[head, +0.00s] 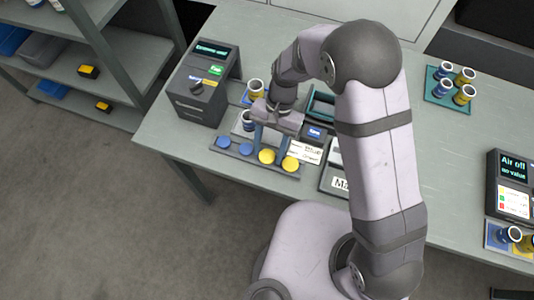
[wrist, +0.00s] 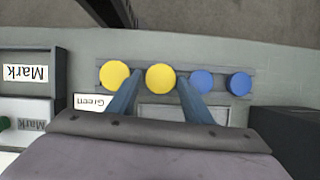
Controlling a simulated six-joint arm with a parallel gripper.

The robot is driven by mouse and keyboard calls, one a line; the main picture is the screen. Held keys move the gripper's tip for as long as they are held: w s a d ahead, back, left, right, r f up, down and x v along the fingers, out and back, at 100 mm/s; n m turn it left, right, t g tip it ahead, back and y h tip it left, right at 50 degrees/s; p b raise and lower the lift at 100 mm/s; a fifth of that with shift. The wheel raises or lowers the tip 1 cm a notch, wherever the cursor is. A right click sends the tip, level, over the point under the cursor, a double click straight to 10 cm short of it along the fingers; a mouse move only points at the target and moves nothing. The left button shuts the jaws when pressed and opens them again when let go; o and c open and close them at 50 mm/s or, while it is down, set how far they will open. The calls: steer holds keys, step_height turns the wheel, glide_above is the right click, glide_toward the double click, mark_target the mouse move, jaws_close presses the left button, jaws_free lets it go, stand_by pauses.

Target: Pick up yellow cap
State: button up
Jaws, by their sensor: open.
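Two yellow caps and two blue caps sit in a row on a grey strip (head: 236,151) at the table's near edge. In the head view, one yellow cap (head: 266,157) is beside the blue caps, and the other yellow cap (head: 290,164) is at the right end. The blue caps (head: 222,142) are on the left. My gripper (head: 270,150) is open and points down over the row. In the wrist view, the inner yellow cap (wrist: 160,77) shows between its two fingertips (wrist: 160,82); the outer yellow cap (wrist: 115,75) is outside them. Whether the fingers touch it, I cannot tell.
A dark machine with a display (head: 203,83) stands left of the strip. Cups (head: 256,88) and labelled trays lie close behind my gripper. A green tray (head: 445,97) with several cups is at the back right. A shelf (head: 90,70) stands left of the table.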

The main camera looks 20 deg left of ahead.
mark_target(273, 153)
steer(key=c, duration=0.8)
steer(key=shift+r, duration=0.1)
step_height(273, 153, up, 11)
steer(key=d, duration=0.1)
steer(key=w+a+r+m+t+y+p, duration=0.1)
steer(key=w+a+m+t+y, duration=0.1)
steer(key=w+a+m, duration=0.3)
steer(key=w+a+r+m+t+y+p, duration=0.1)
steer(key=w+a+m, duration=0.4)
steer(key=w+m, duration=0.7)
steer(key=shift+w+a+m+t+y+p, duration=0.35)
steer(key=shift+m+t+y, duration=0.2)
steer(key=shift+t, duration=0.45)
